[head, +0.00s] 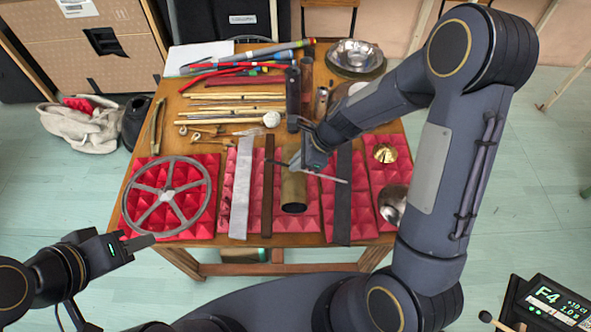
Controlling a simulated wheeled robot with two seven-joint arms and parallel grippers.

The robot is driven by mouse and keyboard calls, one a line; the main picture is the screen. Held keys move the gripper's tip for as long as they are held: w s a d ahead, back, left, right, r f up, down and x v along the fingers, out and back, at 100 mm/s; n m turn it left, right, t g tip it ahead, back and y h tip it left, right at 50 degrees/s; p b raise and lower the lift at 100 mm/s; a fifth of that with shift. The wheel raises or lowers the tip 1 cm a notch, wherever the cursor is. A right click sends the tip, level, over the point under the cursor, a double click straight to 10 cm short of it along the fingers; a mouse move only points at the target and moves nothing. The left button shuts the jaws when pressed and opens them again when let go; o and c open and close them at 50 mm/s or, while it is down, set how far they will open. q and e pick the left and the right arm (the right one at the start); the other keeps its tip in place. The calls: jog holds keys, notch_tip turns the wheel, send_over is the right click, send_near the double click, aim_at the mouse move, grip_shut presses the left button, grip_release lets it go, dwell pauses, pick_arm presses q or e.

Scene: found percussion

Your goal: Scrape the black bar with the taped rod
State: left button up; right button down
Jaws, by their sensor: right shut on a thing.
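The black bar (343,215) is a long dark flat strip lying front to back on red foam, right of the brass tube. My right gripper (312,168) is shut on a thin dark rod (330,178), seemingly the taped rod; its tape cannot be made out. The rod is held over the brass tube and foam, left of the bar. Its right end overlaps the bar in the picture; I cannot tell if they touch. My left gripper (145,241) is at the table's front left corner, below the spoked wheel, holding nothing visible; its jaw opening is unclear.
A spoked wheel (167,195), a grey flat bar (241,190), a dark brown bar (267,190) and a brass tube (294,190) lie left of the black bar. A brass bell (385,153) and a metal bowl (391,203) are to its right. Sticks and mallets crowd the back.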

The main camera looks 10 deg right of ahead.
jog(key=w, duration=0.1)
jog(key=w+d, duration=0.1)
jog(key=w, duration=0.2)
jog(key=shift+w+d+p, duration=0.15)
jog(key=shift+d+p, duration=0.2)
jog(key=shift+p, duration=0.05)
jog(key=s+a, duration=0.1)
jog(key=s, duration=0.2)
jog(key=s+a+b, duration=0.1)
jog(key=s, duration=0.2)
jog(key=s+a+b, duration=0.1)
jog(key=s, duration=0.2)
jog(key=shift+s+a+f, duration=0.2)
jog(key=shift+s+a, duration=0.05)
jog(key=shift+a, duration=0.1)
jog(key=shift+r, duration=0.15)
notch_tip(320, 180, up, 6)
jog(key=p, duration=0.6)
jog(key=shift+w, duration=0.15)
